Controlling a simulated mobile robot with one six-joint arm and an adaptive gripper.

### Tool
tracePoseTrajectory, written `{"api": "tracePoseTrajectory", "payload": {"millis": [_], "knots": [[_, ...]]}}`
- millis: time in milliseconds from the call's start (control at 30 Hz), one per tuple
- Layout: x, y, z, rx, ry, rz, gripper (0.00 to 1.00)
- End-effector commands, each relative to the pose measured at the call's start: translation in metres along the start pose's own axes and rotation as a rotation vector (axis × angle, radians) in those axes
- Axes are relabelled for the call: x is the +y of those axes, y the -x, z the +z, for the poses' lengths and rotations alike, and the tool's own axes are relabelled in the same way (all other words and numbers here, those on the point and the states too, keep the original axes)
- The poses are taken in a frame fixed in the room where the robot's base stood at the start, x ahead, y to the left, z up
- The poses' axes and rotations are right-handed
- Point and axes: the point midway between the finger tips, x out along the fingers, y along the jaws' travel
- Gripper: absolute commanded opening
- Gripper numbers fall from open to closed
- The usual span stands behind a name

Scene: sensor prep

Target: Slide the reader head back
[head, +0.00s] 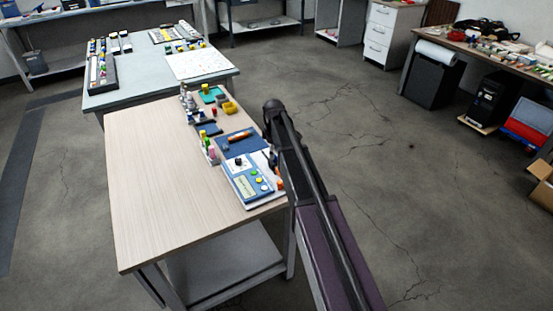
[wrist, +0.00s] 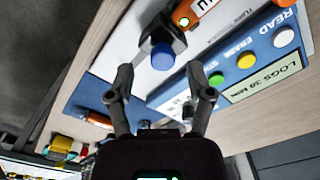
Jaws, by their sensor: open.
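The reader (wrist: 235,65) is a blue and white box with white, yellow and green buttons and a label. It also shows on the wooden table in the head view (head: 246,186). The reader head, a dark block with a round blue knob (wrist: 163,56), sits beside the button panel. An orange unit (wrist: 193,10) with a lit green lamp lies close by its upper right; whether they touch is unclear. My gripper (wrist: 160,80) is open, its fingertips either side of the knob and just short of it in the picture.
A dark blue mat (head: 240,145) with another orange unit (head: 240,136) lies behind the reader. Small bottles and coloured blocks (head: 228,107) stand further back. The left part of the wooden table (head: 150,190) is clear. A grey table (head: 140,85) with trays stands beyond.

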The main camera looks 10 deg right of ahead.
Motion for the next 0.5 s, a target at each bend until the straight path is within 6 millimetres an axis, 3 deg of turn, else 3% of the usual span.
{"api": "tracePoseTrajectory", "payload": {"millis": [200, 500], "knots": [[0.0001, -0.0130, 0.0002, 0.000, 0.000, 0.000, 0.68], [0.0002, -0.0150, 0.0003, 0.000, 0.000, 0.000, 0.68]]}}
